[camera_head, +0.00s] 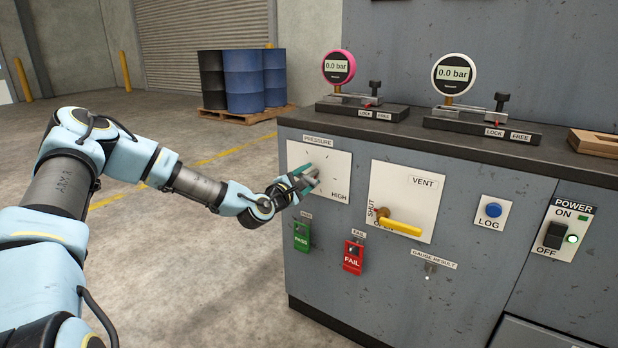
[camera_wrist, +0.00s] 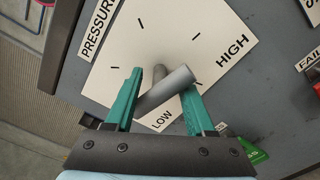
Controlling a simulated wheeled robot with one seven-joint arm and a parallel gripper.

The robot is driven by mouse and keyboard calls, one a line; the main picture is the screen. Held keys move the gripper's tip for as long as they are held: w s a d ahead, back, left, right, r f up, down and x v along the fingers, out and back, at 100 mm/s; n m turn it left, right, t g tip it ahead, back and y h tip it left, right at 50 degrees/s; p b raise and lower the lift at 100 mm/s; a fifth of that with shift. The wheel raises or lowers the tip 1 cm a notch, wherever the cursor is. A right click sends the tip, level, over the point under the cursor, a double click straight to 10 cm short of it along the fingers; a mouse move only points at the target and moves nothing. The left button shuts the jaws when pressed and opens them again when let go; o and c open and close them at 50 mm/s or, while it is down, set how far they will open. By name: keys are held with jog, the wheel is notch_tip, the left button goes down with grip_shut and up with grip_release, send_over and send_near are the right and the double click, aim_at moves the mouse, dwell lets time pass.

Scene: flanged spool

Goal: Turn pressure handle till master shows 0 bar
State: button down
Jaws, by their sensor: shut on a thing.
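The pressure handle (camera_wrist: 163,90) is a grey bar on a white dial plate (camera_wrist: 118,85) marked PRESSURE, LOW and HIGH. My gripper (camera_wrist: 163,80), with green fingers, is shut on the handle, one finger on each side, near the LOW mark. In the head view my gripper (camera_head: 304,181) is at the PRESSURE plate (camera_head: 335,165) and hides much of the handle. Two gauges stand on the cabinet top, a pink-rimmed one (camera_head: 338,67) and a white-rimmed one (camera_head: 454,73). Both read 0.0 bar. I cannot tell which is the master.
Right of the dial are a VENT plate with a yellow lever (camera_head: 400,227), a blue LOG button (camera_head: 494,210) and a POWER switch (camera_head: 554,235) with a lit green lamp. Green PASS (camera_head: 301,236) and red FAIL (camera_head: 353,258) tags hang below. Drums (camera_head: 243,80) stand behind.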

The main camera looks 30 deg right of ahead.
jog(key=shift+c, duration=1.6)
grip_release()
jog(key=v, duration=1.1)
